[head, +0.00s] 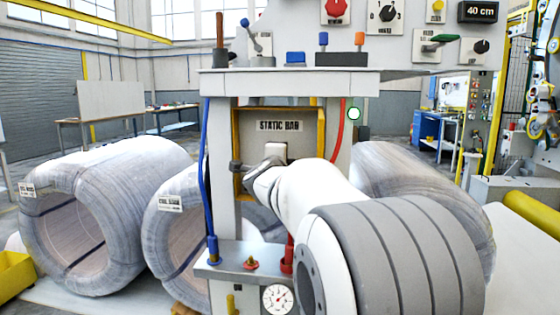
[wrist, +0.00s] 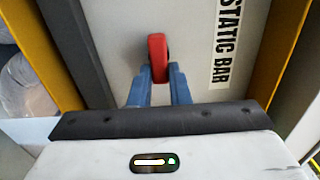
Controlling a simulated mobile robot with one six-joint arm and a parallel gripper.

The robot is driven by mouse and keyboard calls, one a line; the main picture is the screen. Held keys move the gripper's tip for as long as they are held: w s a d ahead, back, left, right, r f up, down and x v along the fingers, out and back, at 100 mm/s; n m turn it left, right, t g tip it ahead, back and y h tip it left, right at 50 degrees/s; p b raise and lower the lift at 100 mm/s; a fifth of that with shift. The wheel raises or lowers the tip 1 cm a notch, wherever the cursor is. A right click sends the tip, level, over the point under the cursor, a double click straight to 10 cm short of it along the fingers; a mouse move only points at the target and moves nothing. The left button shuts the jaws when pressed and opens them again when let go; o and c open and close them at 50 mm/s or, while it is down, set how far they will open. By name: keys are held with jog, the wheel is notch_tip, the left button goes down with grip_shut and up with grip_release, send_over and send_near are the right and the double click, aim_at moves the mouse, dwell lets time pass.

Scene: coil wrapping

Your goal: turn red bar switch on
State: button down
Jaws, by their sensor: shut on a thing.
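The red bar switch (wrist: 157,52) is a small red lever on a pale panel, seen in the wrist view beside a label reading STATIC BAR (wrist: 227,42). My gripper (wrist: 159,78) has its two blue fingers closed on either side of the lever's near end. The lever stands nearly straight along the picture's vertical. In the head view the same panel (head: 258,113) with its STATIC BAR label (head: 279,126) sits in a yellow-edged frame. My arm covers the lever there, and my fingertips cannot be made out.
A grey shelf (head: 290,84) with levers and buttons stands above the panel. A lower ledge (head: 235,262) holds a red button (head: 250,263), with a gauge (head: 278,298) below. Large wrapped coils (head: 110,215) stand to both sides. Yellow frame posts (wrist: 283,50) flank the panel.

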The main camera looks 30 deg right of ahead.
jog(key=c, duration=1.4)
grip_release()
jog(key=shift+o, duration=0.2)
jog(key=shift+a, duration=0.1)
jog(key=v, duration=0.7)
jog(key=shift+s+a+p, duration=0.2)
jog(key=shift+s+p, duration=0.1)
jog(key=shift+p, duration=0.1)
